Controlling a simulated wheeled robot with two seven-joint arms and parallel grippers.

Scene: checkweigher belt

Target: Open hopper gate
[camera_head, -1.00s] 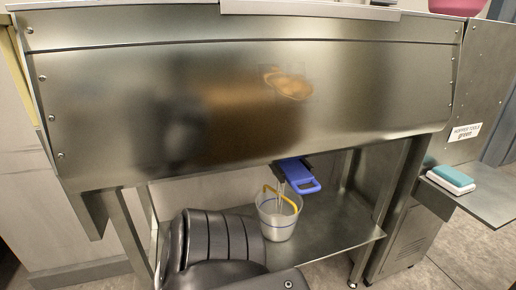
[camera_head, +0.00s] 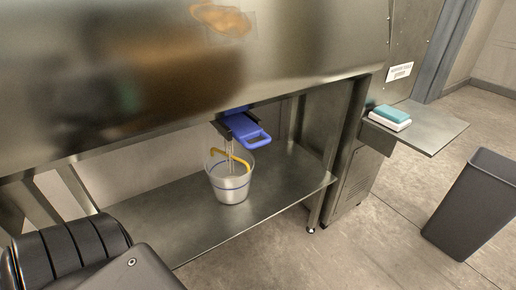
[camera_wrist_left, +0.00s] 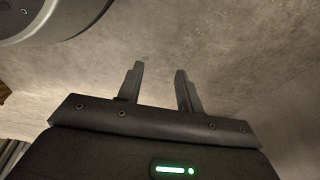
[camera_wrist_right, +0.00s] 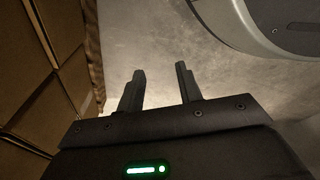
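The hopper gate (camera_head: 245,130) is a blue slide with a loop handle, set under the steel hopper (camera_head: 130,75) in the head view. A clear bucket (camera_head: 231,185) with a yellow handle and a blue line stands below it on the steel shelf (camera_head: 185,225). My left gripper (camera_wrist_left: 160,88) is open and empty over the floor in the left wrist view. My right gripper (camera_wrist_right: 160,90) is open and empty in the right wrist view. Neither gripper shows in the head view, and both are away from the gate.
A side shelf (camera_head: 430,129) at the right holds a teal and white block (camera_head: 390,117). A grey bin (camera_head: 472,205) stands on the floor at the right. A label (camera_head: 399,72) is on the steel panel. Cardboard boxes (camera_wrist_right: 35,95) are close to my right gripper.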

